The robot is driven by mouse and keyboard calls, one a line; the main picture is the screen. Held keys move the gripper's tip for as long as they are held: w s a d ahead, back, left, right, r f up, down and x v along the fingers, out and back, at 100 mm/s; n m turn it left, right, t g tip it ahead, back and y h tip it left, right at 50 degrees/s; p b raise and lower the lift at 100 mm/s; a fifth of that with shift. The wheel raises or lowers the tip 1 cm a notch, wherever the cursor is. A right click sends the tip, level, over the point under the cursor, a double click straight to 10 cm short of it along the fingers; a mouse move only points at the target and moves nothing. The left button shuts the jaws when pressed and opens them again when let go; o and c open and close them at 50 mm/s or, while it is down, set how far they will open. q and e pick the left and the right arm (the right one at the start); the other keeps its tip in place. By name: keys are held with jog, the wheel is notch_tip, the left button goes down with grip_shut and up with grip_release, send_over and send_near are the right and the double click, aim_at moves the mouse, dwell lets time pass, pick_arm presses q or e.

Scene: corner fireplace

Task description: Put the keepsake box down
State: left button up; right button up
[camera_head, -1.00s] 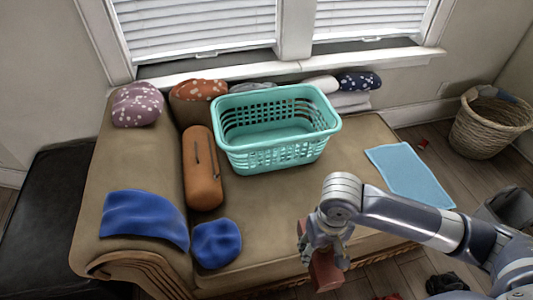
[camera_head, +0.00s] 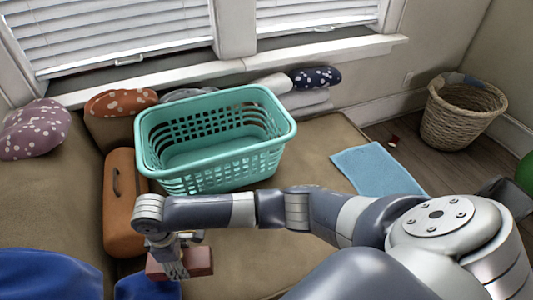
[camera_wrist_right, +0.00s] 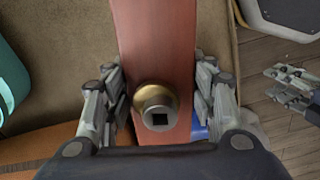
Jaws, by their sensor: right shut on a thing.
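The keepsake box, a reddish-brown block, is in the head view (camera_head: 196,261) at the lower left, over the front of the sofa seat. In the right wrist view the box (camera_wrist_right: 155,45) runs up the middle, with a round brass fitting on it. My right gripper (camera_head: 174,264) is shut on the box, with a finger on each side in the right wrist view (camera_wrist_right: 160,95). I cannot tell whether the box touches the seat. Another gripper, apparently my left (camera_wrist_right: 272,84), shows at the right edge of the wrist view with its fingers apart and empty.
The tan sofa (camera_head: 310,150) holds a teal laundry basket (camera_head: 215,170), an orange bolster (camera_head: 122,210), blue cushions (camera_head: 45,275) and a light blue cloth (camera_head: 378,170). A wicker basket (camera_head: 460,120) stands on the floor. Bare seat lies right of the box, partly behind my arm.

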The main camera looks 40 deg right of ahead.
jog(key=a+f, duration=0.1)
jog(key=w+a+f+n+b, duration=0.2)
jog(key=shift+f, duration=0.25)
jog(key=shift+f+n, duration=0.1)
jog(key=shift+n, duration=0.3)
send_over(228, 258)
jog(key=shift+a+f+b, duration=0.25)
jog(key=shift+f+b, duration=0.2)
jog(key=shift+f, duration=0.25)
pick_arm(q)
jog(key=w+b+v, duration=0.1)
jog(key=w+v, duration=0.1)
jog(key=v, duration=0.9)
jog(key=shift+w+r+t, duration=0.4)
jog(key=shift+w+r, duration=0.1)
jog(key=shift+w, duration=0.1)
pick_arm(e)
jog(key=shift+d+f, duration=0.15)
jog(key=shift+f, duration=1.6)
jog(key=o, duration=1.3)
jog(key=shift+f, duration=0.15)
pick_arm(q)
jog(key=shift+f, duration=0.1)
